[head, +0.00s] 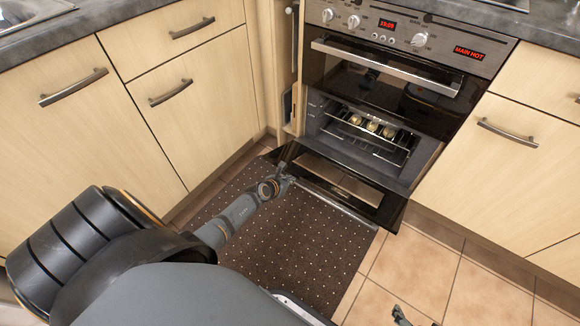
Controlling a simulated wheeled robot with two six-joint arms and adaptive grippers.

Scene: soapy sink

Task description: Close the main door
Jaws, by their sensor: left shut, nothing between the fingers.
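The oven's main door (345,183) hangs open, folded down low in front of the lit main cavity (370,135). Its long metal handle (340,207) runs along its outer edge, close above the mat. My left arm reaches in from the left, and my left gripper (287,182) is shut and empty at the door's left outer corner, by the handle's left end. I cannot tell whether it touches the door. A small part of my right gripper (400,315) shows at the bottom edge; its fingers are not clear.
Inside the cavity, a wire rack (365,140) holds a few round items (372,126). The upper oven door (385,68) is shut. A display reads MAIN HOT (469,53). A dotted dark mat (300,255) lies below. Cabinets flank the oven; the tiles (415,270) at right are clear.

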